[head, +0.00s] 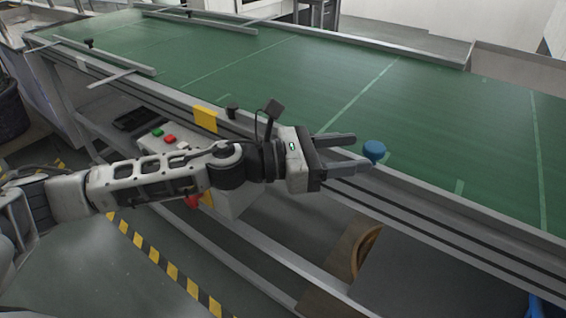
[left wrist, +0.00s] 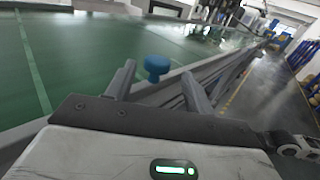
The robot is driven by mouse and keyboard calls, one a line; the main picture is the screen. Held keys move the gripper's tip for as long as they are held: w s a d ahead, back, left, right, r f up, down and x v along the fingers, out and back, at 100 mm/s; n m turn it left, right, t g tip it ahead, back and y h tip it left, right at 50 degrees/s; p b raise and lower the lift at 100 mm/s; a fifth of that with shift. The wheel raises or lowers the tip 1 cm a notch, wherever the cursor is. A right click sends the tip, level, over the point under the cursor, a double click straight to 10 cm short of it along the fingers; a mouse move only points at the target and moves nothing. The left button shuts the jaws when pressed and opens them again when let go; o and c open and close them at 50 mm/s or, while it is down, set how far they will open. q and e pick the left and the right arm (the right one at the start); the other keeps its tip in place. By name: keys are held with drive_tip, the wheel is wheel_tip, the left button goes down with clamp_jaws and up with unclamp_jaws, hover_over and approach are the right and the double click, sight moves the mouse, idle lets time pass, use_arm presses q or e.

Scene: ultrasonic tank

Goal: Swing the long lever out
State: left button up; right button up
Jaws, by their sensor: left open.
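A blue round knob (head: 374,150) stands on the near side rail of the green conveyor. My left gripper (head: 358,151) is open, with its fingers pointing right at the knob. In the left wrist view the blue knob (left wrist: 157,66) shows between and beyond the two spread fingertips, and the gripper is not closed on it. I cannot make out a separate long lever; any arm below the knob is hidden or merges with the rail. My right gripper is not in view.
The green conveyor belt (head: 330,82) runs across behind the gripper and is bare near the knob. The metal side rail (head: 455,200) runs along its near edge. A grey control box with coloured buttons (head: 170,139) and a yellow plate (head: 205,118) are left of the gripper.

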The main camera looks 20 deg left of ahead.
use_arm(q)
drive_tip(key=b+v, duration=0.6)
drive_tip(key=v, duration=0.5)
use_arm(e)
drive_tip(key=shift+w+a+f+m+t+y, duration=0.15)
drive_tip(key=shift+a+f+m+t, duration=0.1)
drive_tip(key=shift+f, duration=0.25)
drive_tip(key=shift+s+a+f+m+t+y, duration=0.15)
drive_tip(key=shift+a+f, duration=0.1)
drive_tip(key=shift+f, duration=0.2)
use_arm(q)
drive_tip(key=shift+s+a+f, duration=0.1)
drive_tip(key=shift+s, duration=0.05)
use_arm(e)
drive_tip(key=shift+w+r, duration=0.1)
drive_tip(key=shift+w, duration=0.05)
